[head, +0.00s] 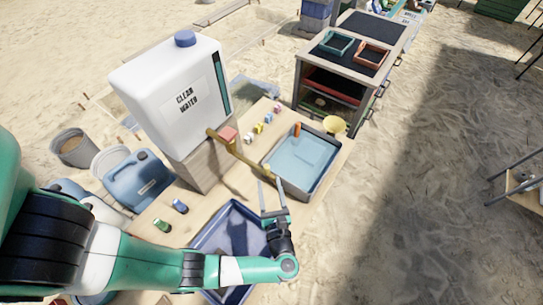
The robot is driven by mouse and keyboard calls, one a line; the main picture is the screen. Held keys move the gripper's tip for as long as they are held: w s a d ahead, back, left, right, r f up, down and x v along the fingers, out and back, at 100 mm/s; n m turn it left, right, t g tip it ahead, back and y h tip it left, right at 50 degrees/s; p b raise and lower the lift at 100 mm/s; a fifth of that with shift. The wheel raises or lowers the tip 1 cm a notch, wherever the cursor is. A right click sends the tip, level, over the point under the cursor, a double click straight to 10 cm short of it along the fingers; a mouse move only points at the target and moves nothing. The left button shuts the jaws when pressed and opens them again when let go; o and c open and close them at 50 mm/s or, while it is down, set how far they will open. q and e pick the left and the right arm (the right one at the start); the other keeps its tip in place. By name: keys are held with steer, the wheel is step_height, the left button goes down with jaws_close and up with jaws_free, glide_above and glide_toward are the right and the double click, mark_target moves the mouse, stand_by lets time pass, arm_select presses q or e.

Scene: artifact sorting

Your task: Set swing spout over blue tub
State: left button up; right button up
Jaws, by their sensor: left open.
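The brass-coloured swing spout (236,152) comes out of the white tank marked "CLEAN WATER" (175,90) and slants down to the right. Its free end is by the near-left edge of a grey-rimmed tub with light blue water (300,158). The dark blue tub (208,240) sits on the bench nearer to me, partly hidden by my left arm. My left gripper (270,184) is open, with its fingers pointing up at the spout's free end. I cannot tell whether they touch it. My right gripper is not in view.
A blue jerrycan (138,181) stands left of the bench. Green (162,226) and blue (180,206) small cylinders lie near the dark blue tub. Several small coloured blocks line the bench behind the spout. A yellow bowl (334,124) is by the water tub's far corner.

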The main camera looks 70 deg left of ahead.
mark_target(266, 165)
arm_select(q)
steer(key=x, duration=1)
steer(key=shift+w+r+p, duration=0.1)
steer(key=shift+w+p, duration=0.05)
steer(key=shift+p, duration=0.25)
steer(key=shift+d, duration=0.1)
jaws_close()
stand_by(0.5)
